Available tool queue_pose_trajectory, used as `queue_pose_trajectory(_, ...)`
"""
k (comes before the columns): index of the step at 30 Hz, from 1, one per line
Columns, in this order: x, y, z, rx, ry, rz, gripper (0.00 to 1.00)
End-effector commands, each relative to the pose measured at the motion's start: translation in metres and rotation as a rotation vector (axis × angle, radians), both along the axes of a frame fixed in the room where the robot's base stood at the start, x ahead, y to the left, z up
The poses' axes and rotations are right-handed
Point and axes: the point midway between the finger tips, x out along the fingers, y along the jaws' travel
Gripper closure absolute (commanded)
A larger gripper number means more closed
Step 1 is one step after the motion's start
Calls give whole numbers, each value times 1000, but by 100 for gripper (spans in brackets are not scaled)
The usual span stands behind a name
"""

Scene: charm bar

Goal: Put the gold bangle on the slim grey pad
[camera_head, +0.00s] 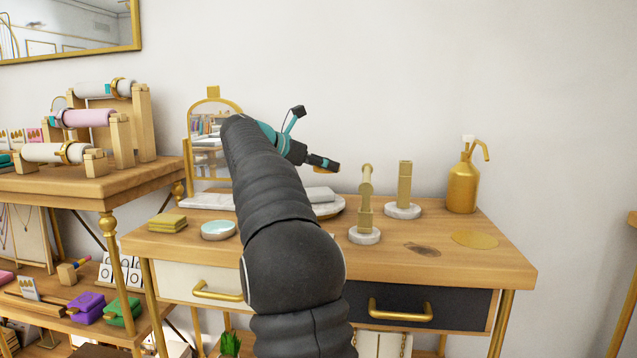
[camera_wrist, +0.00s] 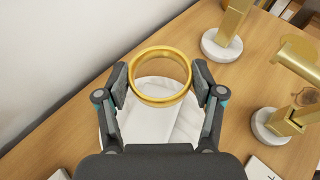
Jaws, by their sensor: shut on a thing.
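My gripper (camera_wrist: 160,82) is shut on the gold bangle (camera_wrist: 161,101), with one finger on each side of the ring. In the head view my gripper (camera_head: 322,162) is in the air above the wooden table, and only a small gold edge of the bangle shows at its tip. The slim grey pad (camera_head: 319,194) lies on a round white marble board (camera_head: 335,210) behind my arm, below the gripper. In the wrist view pale surfaces lie beneath the bangle, and I cannot clearly tell pad from marble there.
Two gold stands on round marble bases, a nearer one (camera_head: 365,212) and a farther one (camera_head: 403,192), are right of the board. A gold pump bottle (camera_head: 462,185) stands farther right. A pale blue dish (camera_head: 218,230) and yellow cloths (camera_head: 167,223) lie left. The table's front right is mostly clear.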

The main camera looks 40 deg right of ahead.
Motion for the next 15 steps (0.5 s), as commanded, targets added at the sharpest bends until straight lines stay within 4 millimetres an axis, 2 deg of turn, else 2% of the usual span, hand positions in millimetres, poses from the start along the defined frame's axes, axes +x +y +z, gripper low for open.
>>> queue_pose_trajectory(5, 6, 5, -8, 0, 0, 0, 67)
queue_pose_trajectory(12, 6, 5, -40, 0, 1, 0, 67)
queue_pose_trajectory(15, 6, 5, -45, 0, 0, 0, 67)
